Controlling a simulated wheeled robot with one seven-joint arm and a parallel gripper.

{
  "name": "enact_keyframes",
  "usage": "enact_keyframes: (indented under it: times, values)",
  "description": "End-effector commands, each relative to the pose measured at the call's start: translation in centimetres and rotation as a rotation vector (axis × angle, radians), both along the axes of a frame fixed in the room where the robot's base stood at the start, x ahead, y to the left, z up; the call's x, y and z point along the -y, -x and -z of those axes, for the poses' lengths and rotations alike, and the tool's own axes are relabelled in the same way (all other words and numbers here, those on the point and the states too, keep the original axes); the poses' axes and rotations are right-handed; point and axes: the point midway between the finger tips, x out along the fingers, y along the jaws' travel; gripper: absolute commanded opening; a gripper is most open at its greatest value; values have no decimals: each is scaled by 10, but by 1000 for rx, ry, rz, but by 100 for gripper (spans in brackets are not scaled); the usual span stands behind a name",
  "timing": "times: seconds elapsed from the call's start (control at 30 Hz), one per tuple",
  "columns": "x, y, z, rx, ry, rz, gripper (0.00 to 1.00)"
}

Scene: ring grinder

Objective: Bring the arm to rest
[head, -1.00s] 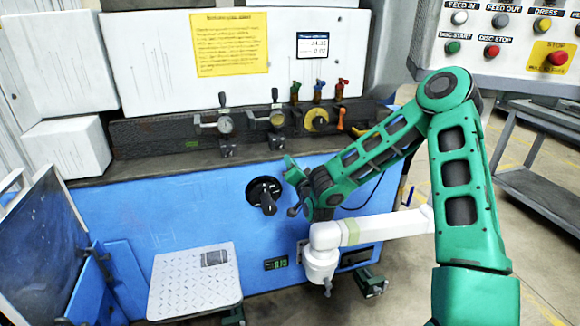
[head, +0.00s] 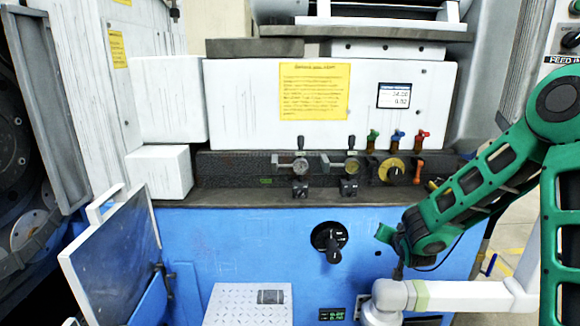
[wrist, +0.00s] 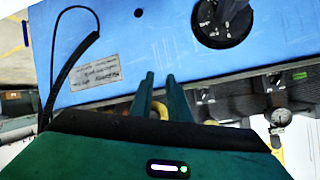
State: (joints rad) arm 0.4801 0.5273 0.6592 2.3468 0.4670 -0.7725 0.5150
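My arm is green and bent at the right of the head view, in front of the blue machine front (head: 240,235). My gripper (head: 383,233) is right of the black rotary knob (head: 330,240) and below the machine ledge. In the wrist view, the two green fingers of my gripper (wrist: 160,77) stand apart with a narrow gap. Nothing is held between them. A yellow part shows behind the gap, and the knob (wrist: 222,20) is at the upper right. The head view hides most of the finger gap.
Valves and gauges (head: 300,166) and a yellow dial (head: 391,171) line the dark rail above. A white horizontal arm (head: 455,296) runs below my gripper. A hinged panel (head: 115,255) stands at left, near a textured white plate (head: 245,305). A control panel edge is at upper right.

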Motion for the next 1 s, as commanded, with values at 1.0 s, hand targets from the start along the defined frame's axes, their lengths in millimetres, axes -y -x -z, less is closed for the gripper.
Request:
enact_keyframes:
  times: [1.0]
  values:
    - [117,392,-85,-972,-14,166,16]
